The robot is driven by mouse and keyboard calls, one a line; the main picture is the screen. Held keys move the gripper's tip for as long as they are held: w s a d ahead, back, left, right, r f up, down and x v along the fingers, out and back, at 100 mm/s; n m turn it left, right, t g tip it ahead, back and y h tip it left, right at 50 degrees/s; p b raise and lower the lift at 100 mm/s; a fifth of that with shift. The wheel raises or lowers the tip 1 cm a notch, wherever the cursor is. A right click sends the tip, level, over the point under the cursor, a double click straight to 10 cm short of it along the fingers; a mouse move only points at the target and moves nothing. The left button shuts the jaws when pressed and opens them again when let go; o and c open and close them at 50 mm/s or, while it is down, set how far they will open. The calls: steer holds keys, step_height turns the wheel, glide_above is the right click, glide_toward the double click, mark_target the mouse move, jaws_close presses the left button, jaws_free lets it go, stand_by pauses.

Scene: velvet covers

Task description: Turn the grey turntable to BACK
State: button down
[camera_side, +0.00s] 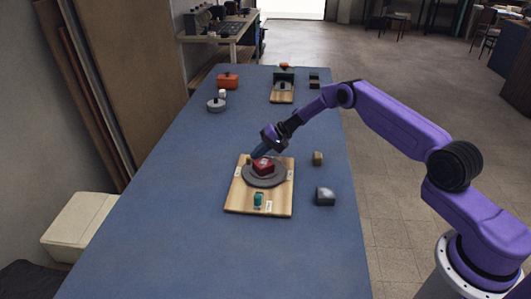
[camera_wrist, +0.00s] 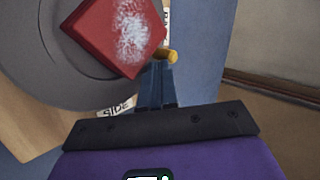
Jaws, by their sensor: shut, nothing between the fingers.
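The grey turntable (camera_side: 265,180) is a round disc on a light wooden board (camera_side: 238,200). A red block with a pale patch (camera_side: 263,166) sits on the disc; the block (camera_wrist: 118,35) and disc (camera_wrist: 50,60) also show in the wrist view. A small yellow peg (camera_wrist: 172,56) stands beside the block near the disc's edge. My gripper (camera_side: 257,154) is shut and empty, low at the far side of the disc. In the wrist view its fingertips (camera_wrist: 158,66) are right beside the peg; whether they touch cannot be told. A label reading SIDE (camera_wrist: 116,110) is on the board; another is partly hidden.
A teal piece (camera_side: 258,200) stands at the board's near edge. A grey block (camera_side: 325,196) and a small olive block (camera_side: 318,158) lie to the right. Farther back are an orange box (camera_side: 228,81), a grey round object (camera_side: 216,105) and another board (camera_side: 282,97). The blue tabletop's near left is clear.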

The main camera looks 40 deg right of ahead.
steer(key=shift+w+a+n+g+y, duration=0.15)
steer(key=shift+a+n+g, duration=0.15)
steer(key=shift+n+g, duration=0.25)
steer(key=shift+s+a+n+g+y, duration=0.15)
steer(key=shift+a+n+g, duration=0.2)
steer(key=shift+n, duration=0.3)
steer(key=shift+w+a, duration=0.1)
steer(key=shift+a, duration=0.4)
steer(key=shift+d+r, duration=0.1)
steer(key=shift+r, duration=0.05)
